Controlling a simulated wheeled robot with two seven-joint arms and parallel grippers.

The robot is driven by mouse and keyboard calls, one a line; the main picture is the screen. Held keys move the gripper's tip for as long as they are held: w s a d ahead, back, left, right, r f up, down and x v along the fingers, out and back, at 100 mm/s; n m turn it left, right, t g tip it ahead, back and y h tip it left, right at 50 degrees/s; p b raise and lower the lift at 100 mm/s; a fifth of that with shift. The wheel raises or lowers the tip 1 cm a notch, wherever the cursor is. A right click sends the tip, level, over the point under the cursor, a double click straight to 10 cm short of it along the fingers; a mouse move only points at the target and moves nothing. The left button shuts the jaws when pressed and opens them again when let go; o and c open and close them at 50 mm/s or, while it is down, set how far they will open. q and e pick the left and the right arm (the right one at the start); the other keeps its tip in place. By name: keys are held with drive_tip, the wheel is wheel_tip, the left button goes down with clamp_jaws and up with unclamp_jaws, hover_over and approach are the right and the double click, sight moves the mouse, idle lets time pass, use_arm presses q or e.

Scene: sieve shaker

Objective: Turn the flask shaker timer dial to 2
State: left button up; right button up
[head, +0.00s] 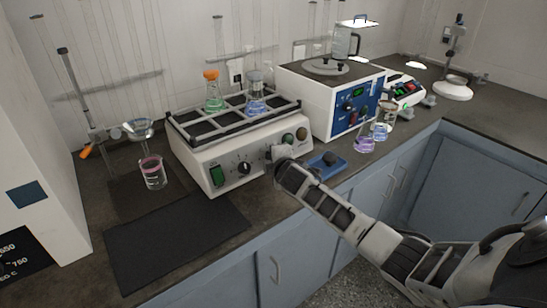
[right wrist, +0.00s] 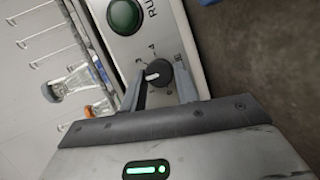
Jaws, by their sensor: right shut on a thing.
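The flask shaker (head: 200,148) is a white box with a black rack on top, holding a flask of green liquid with an orange cap (head: 213,92) and a flask of blue liquid (head: 256,98). My right gripper (head: 276,155) is at the right part of its front panel and hides the dial there in the head view. In the right wrist view, the gripper's two fingers (right wrist: 163,82) are shut on a black timer dial (right wrist: 182,76) with a white pointer. Small numerals surround the dial, including a 4; the exact setting is hard to read. My left gripper is not in view.
A green button (right wrist: 124,16) is near the dial. Another black dial (head: 244,168) and a green switch (head: 217,176) are further left. A blue tray (head: 335,168) lies right of the shaker, near a white-and-blue machine (head: 306,96). A dark mat (head: 170,240) lies clear in front.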

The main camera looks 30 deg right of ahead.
drive_tip(key=shift+d, duration=0.1)
drive_tip(key=o, duration=1)
drive_tip(key=shift+c, duration=0.2)
drive_tip(key=p+v, duration=0.1)
drive_tip(key=v, duration=1.5)
